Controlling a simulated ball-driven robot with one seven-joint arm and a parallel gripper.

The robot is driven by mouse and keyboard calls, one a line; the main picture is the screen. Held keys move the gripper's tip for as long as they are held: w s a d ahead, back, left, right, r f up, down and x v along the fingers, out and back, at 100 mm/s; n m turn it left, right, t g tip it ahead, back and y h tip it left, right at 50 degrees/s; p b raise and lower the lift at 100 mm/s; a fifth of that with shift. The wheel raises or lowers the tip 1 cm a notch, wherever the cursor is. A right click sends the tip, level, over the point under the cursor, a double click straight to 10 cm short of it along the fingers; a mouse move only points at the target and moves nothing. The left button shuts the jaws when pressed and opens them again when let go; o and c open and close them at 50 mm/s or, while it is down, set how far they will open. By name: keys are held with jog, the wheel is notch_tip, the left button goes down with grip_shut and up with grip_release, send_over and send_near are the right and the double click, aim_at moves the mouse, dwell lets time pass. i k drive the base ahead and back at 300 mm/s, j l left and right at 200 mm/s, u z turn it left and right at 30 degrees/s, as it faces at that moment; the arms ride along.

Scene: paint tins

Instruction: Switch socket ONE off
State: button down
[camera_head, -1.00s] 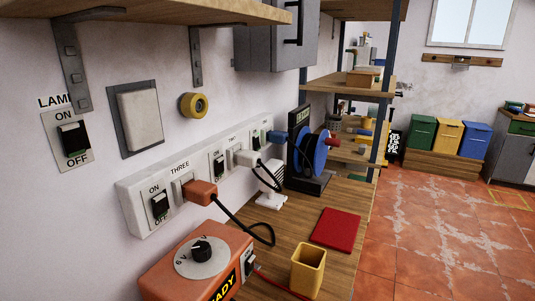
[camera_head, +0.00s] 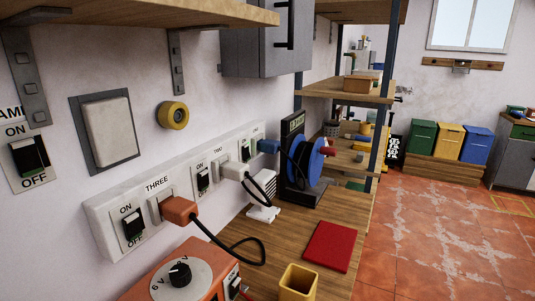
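A long white socket strip (camera_head: 100,215) runs along the wall. Its nearest socket is labelled THREE and holds an orange plug (camera_head: 179,209). The middle socket is labelled TWO and holds a white plug (camera_head: 232,171). My gripper is not in view.
A separate LAMP switch (camera_head: 29,156) is at the left. An orange 6 V box (camera_head: 205,266), yellow pot (camera_head: 298,283), red mat (camera_head: 330,246), white stand (camera_head: 264,213) and blue cable reel (camera_head: 312,160) stand on the bench. Wooden shelf (camera_head: 140,12) and grey cabinet (camera_head: 255,50) hang above. Tiled floor is clear at right.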

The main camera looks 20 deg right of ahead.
aim_at(245, 149)
jog(key=i+l+z, duration=0.2)
jog(key=i+l, duration=0.5)
jog(key=l, duration=0.1)
